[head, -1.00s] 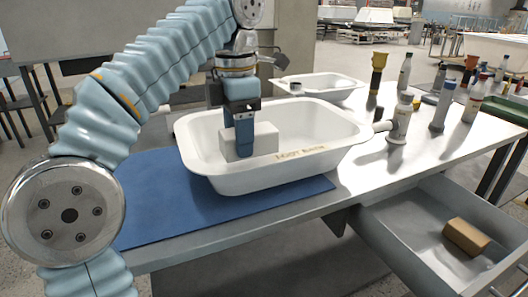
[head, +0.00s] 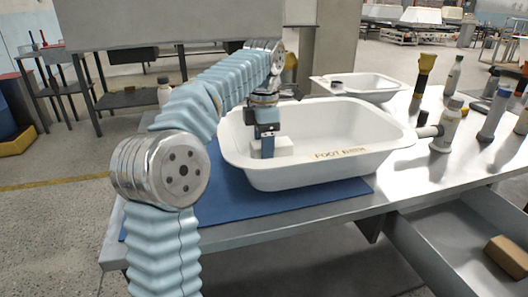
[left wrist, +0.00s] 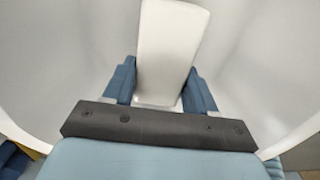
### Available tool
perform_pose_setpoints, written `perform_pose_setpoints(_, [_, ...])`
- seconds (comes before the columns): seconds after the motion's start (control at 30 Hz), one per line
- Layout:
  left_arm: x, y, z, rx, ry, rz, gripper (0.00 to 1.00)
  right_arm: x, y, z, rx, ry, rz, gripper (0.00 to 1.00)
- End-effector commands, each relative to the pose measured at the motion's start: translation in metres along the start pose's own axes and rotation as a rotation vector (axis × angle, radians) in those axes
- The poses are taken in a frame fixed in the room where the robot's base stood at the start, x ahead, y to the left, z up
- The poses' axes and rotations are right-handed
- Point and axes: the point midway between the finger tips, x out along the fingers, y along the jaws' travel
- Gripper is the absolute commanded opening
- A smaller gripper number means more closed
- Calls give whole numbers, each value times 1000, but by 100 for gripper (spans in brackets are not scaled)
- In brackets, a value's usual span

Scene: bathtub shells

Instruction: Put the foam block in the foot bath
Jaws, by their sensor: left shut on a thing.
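The foot bath (head: 340,168) is a white oblong tub with "FOOT BATH" lettered on its near rim. It rests on a blue mat on the bench. My left gripper (head: 267,150) reaches down inside its left end, shut on a white foam block (head: 285,146). The near rim hides the block's lower part. In the left wrist view, the foam block (left wrist: 170,45) sits between both fingers of my left gripper (left wrist: 160,88), with pale tub walls around it. I cannot tell whether the block touches the tub floor. My right gripper is out of view.
The blue mat (head: 235,198) shows left of the tub. A smaller white basin (head: 365,86) stands behind. Bottles (head: 447,128) crowd the bench's right side. An open drawer (head: 430,240) at the lower right holds a brown block (head: 508,256).

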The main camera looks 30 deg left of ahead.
Motion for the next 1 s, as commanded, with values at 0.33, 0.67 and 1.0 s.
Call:
perform_pose_setpoints(0.33, [19,-1,0,0,-2,1,29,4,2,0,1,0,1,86])
perform_pose_setpoints(0.67, [21,-1,0,0,-1,1,81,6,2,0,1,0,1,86])
perform_pose_setpoints(1.0, [16,-1,0,0,-2,1,82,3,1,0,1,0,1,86])
